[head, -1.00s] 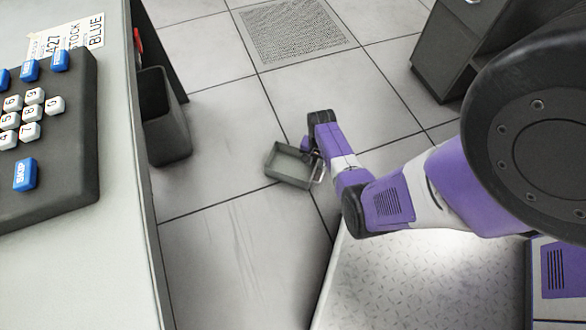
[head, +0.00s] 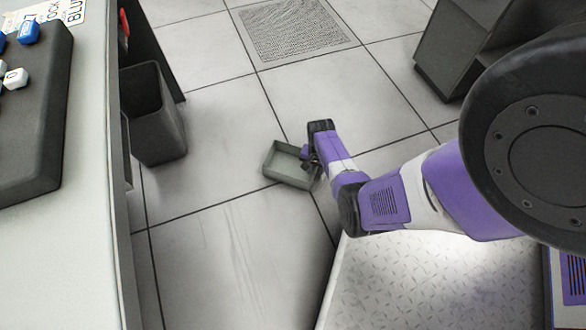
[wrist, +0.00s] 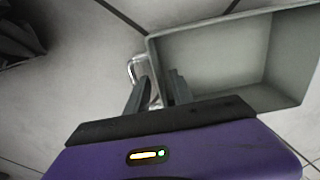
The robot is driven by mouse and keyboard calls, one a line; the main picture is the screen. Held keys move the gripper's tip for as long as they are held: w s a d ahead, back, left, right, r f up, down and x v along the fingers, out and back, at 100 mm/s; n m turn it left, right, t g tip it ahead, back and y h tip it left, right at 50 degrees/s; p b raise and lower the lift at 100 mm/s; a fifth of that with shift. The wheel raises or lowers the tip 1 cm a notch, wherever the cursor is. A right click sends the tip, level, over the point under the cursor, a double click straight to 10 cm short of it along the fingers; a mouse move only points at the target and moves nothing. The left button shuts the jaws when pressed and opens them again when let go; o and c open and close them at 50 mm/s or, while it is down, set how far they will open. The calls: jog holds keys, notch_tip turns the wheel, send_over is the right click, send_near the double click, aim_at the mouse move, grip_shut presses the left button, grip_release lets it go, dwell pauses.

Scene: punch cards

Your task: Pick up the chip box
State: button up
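The chip box (head: 284,178) is a shallow, open grey-green tray with a thin metal handle, near the middle of the head view. It looks empty. In the wrist view the chip box (wrist: 225,100) fills the upper right, and its handle (wrist: 132,68) sticks out at its left wall. My gripper (head: 309,155) is at the box's right side in the head view. In the wrist view my gripper (wrist: 158,92) has one finger outside the box's wall and one inside, closed on it. The exact contact is partly hidden. The box appears held above the floor.
A pale counter (head: 75,235) with a dark keypad (head: 35,120) stands at the left. A dark bin (head: 152,115) is beside it. A dark cabinet (head: 460,50) stands at the upper right. A floor grate (head: 295,30) lies behind. The tiled floor between is clear.

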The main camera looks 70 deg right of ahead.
grip_shut()
dwell(1.4)
